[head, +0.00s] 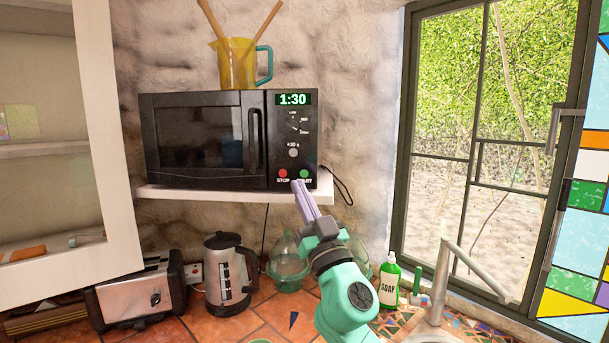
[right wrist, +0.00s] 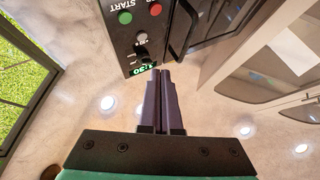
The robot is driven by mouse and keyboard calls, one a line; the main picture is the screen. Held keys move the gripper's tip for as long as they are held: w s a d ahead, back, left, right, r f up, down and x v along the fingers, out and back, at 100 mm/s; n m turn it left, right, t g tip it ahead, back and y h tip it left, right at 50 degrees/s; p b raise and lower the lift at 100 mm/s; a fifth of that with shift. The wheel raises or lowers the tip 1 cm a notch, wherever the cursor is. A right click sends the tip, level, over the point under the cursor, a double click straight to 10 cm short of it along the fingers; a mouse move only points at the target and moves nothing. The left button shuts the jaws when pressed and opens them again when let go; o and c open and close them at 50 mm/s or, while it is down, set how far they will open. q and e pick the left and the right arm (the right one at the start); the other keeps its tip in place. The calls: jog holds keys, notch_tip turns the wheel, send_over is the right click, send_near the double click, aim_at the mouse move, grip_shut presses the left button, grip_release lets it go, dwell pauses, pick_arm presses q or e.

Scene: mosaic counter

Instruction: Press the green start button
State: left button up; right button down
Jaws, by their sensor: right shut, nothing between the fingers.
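The black microwave (head: 205,142) sits on a white shelf, its door closed and its display reading 1:30. Its green start button (head: 304,173) is at the lower right of the panel, right of the red stop button (head: 283,173). In the right wrist view the green button (right wrist: 125,17) shows upside down near the top. My right gripper (head: 299,184) is shut and empty. In the head view its tips are just below the green button and cover part of the START label. I cannot tell whether they touch the panel. My left gripper is not in view.
A yellow jug (head: 237,64) with wooden utensils stands on the microwave. The shelf (head: 170,193) juts out below it. On the counter are a toaster (head: 140,295), a kettle (head: 228,275), glassware (head: 287,266) and a green soap bottle (head: 389,281). A cabinet door (head: 112,140) is at left.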

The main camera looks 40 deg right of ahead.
aim_at(304, 173)
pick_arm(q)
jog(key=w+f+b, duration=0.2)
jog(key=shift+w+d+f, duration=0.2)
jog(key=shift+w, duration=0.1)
pick_arm(e)
jog(key=w+d, duration=0.5)
jog(key=shift+w+d, duration=0.4)
jog(key=shift+s, duration=0.1)
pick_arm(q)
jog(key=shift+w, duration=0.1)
pick_arm(e)
jog(key=shift+f, duration=0.1)
pick_arm(q)
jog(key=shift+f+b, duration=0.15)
jog(key=shift+b, duration=0.2)
pick_arm(e)
jog(key=shift+d, duration=0.1)
dwell(0.5)
jog(key=shift+w+d, duration=0.2)
jog(key=shift+w, duration=0.2)
